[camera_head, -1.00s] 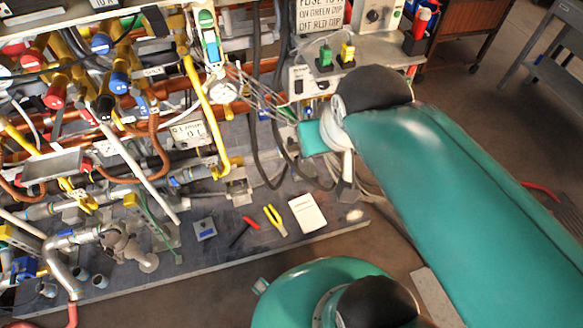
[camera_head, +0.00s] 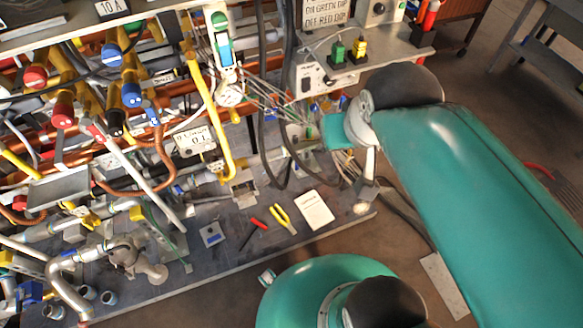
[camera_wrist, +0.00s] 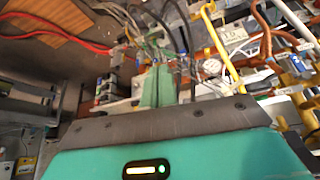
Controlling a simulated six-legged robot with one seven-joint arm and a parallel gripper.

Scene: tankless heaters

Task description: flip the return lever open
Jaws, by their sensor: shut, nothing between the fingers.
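Red and blue valve handles and yellow levers crowd the pipework at the left in the head view. Among them are a red valve handle (camera_head: 63,115), a blue valve handle (camera_head: 131,95) and a long yellow bar (camera_head: 208,105). I cannot tell which one is the return lever. My gripper (camera_wrist: 157,70) shows its green fingers together and empty in the wrist view, pointing toward hoses and pipework. In the head view its teal end (camera_head: 340,131) is right of the pipes, apart from the valve handles.
A round gauge (camera_head: 230,93) and dark hanging hoses (camera_head: 270,150) lie between my gripper and the valves. Yellow-handled pliers (camera_head: 282,219), a red-handled tool (camera_head: 258,224) and a white sheet (camera_head: 315,210) lie on the grey bench board (camera_head: 215,262).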

